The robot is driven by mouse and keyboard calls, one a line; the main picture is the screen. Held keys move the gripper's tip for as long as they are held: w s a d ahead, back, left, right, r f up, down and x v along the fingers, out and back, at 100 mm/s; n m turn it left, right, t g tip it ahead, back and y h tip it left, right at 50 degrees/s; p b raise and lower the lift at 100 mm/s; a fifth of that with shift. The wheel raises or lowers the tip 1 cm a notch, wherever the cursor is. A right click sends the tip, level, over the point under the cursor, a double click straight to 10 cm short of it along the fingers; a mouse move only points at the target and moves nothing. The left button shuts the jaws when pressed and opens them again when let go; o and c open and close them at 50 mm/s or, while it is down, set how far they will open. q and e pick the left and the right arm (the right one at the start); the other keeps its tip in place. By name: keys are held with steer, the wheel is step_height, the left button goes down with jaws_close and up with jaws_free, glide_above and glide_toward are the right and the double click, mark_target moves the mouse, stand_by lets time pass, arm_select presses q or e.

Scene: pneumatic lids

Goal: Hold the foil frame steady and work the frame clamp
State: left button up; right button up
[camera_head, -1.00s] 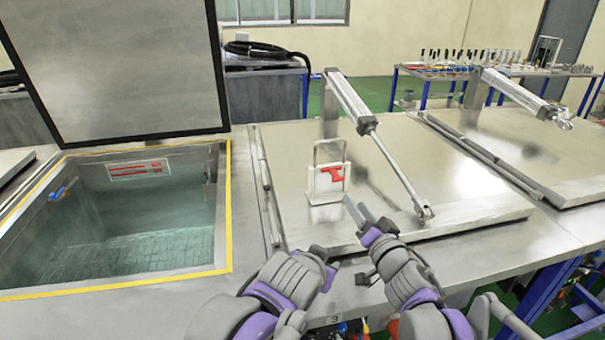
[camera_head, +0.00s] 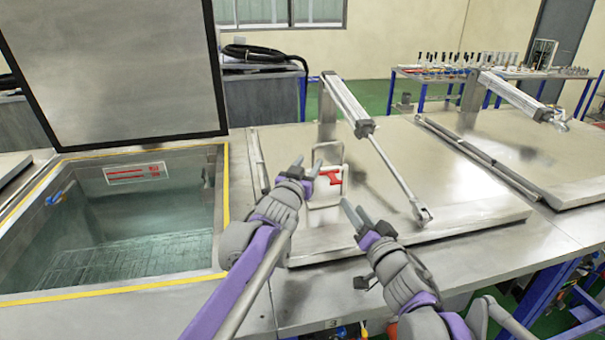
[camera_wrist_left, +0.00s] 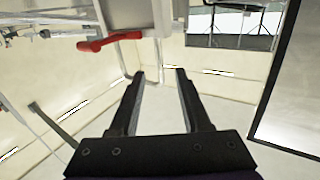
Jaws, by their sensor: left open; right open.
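The white foil frame (camera_head: 324,205) stands on the left part of the closed middle lid, with its wire loop upright. The red frame clamp (camera_head: 331,177) is on its face. My left gripper (camera_head: 308,164) is open at the frame's upper left edge, partly overlapping it in the head view; contact cannot be told. In the left wrist view, the open jaws are empty, with the red clamp (camera_wrist_left: 108,40) and frame (camera_wrist_left: 136,17) above and left of the fingertips. My right gripper (camera_head: 353,212) is open and empty, a little right of and below the frame.
A pneumatic cylinder (camera_head: 348,106) with its rod (camera_head: 395,170) slants across the middle lid (camera_head: 470,208), right of the frame. An open water-filled tank (camera_head: 120,235) lies to the left. A tool table (camera_head: 450,74) stands at the back right.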

mark_target(313, 157)
arm_select(q)
steer(key=shift+x, duration=2.35)
jaws_close()
